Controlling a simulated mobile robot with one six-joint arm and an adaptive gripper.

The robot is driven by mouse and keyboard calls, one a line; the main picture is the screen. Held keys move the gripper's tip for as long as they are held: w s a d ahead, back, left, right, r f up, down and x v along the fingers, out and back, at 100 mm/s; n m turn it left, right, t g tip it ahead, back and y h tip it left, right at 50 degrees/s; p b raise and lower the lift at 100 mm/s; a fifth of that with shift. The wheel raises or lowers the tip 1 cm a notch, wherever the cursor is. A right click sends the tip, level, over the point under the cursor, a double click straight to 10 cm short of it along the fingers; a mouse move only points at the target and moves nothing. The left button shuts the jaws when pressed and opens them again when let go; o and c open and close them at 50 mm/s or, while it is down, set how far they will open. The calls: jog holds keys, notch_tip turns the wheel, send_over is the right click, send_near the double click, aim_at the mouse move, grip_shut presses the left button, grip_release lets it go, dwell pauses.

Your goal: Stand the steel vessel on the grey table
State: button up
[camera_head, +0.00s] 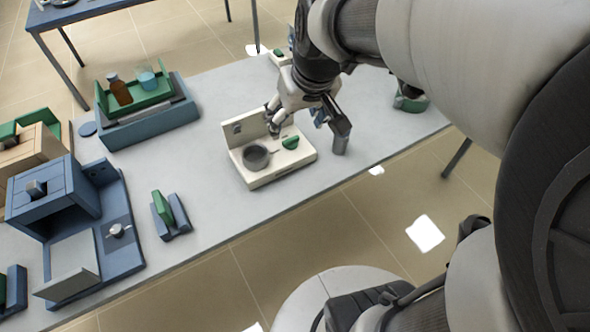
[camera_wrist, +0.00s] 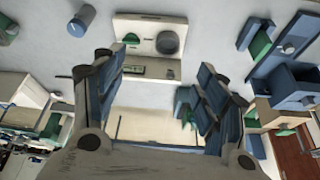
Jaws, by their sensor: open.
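My gripper (camera_head: 308,116) is open above the cream device. In the wrist view my gripper (camera_wrist: 160,66) has its fingers spread with nothing between them.
The cream device (camera_head: 272,176) holds a dark round dish (camera_head: 255,157) and a green piece (camera_head: 290,142).

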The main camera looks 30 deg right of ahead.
jog(key=s+a, duration=0.3)
jog(key=s, duration=0.5)
jog(key=s+a+n, duration=0.1)
jog(key=s+a, duration=0.2)
jog(key=s, duration=0.6)
jog(key=shift+a+r, duration=0.2)
jog(key=shift+a, duration=0.2)
